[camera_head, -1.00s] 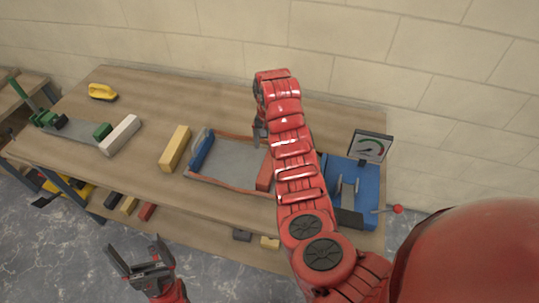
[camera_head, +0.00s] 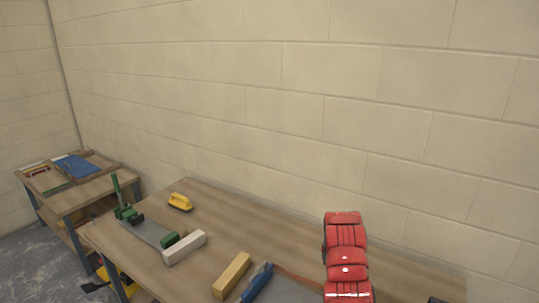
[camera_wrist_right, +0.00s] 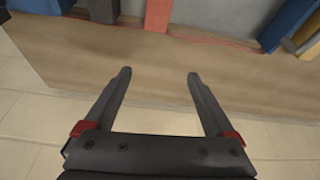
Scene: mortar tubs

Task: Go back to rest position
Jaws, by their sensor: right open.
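My right gripper (camera_wrist_right: 158,85) is open and empty in the right wrist view, its two dark fingers spread apart. It is over the wooden workbench (camera_wrist_right: 110,75) near its edge. My right arm's red links show in the head view, over the right part of the bench (camera_head: 215,208); the gripper itself is outside that view. My left gripper is not in view.
A yellow-handled tool (camera_head: 180,201), a green clamp device (camera_head: 128,213), a white block (camera_head: 185,247), a yellow block (camera_head: 232,275) and a blue block (camera_head: 257,282) are on the bench. In the wrist view a red block (camera_wrist_right: 158,15) stands by a tray. A second table (camera_head: 70,195) is at left.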

